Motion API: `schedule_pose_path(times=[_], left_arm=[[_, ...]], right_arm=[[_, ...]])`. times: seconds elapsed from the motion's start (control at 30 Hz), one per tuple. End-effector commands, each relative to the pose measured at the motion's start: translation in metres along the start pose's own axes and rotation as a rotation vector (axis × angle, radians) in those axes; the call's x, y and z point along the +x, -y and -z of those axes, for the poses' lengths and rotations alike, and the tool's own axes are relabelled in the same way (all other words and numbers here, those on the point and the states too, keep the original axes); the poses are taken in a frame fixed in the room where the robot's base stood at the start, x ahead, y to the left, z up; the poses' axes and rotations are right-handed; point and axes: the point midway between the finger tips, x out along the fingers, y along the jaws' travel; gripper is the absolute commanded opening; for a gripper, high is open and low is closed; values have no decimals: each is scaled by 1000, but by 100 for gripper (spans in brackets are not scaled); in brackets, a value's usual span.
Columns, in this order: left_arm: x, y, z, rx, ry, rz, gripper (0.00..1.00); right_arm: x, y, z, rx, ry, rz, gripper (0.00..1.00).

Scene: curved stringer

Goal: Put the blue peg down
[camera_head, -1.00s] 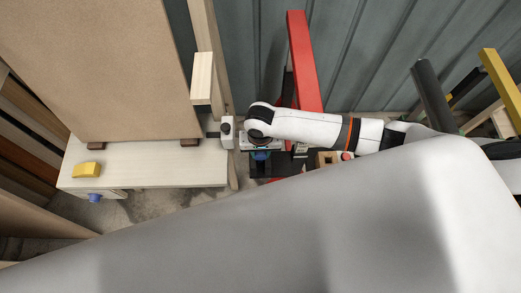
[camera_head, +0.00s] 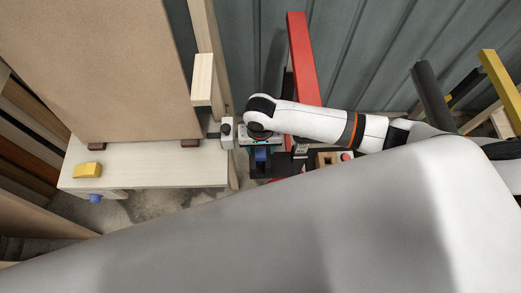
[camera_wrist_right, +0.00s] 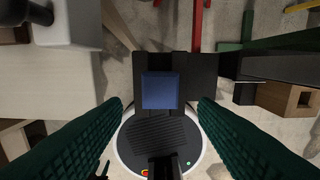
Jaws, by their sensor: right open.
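The blue peg (camera_wrist_right: 160,90) shows in the right wrist view as a square-topped block standing on a black surface. Part of it also shows below my right wrist in the head view (camera_head: 262,154). My right gripper (camera_wrist_right: 160,104) is open, with its two dark green ribbed fingers wide apart. The peg lies between and just beyond the fingertips in the picture, with a clear gap on each side. In the head view the gripper (camera_head: 261,143) is partly hidden under the wrist. My left gripper is not in view.
A pale bench (camera_head: 150,170) with a yellow block (camera_head: 87,170) and a large brown board (camera_head: 110,70) stands at left. A red post (camera_head: 303,60) rises behind my right arm. A wooden block with a hole (camera_wrist_right: 290,99) lies right of the black surface.

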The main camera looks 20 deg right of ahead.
Motion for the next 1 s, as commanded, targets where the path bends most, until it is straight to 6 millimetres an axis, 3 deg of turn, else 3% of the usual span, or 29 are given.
schedule_pose_path(times=[0.2, 0.4, 1.0], left_arm=[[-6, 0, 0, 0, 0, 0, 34], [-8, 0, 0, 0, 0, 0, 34], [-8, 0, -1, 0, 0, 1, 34]], right_arm=[[-50, 0, -1, 0, 2, -3, 54], [-76, 0, -1, 0, 0, -1, 54], [-83, 0, 0, 1, 0, 0, 54]])
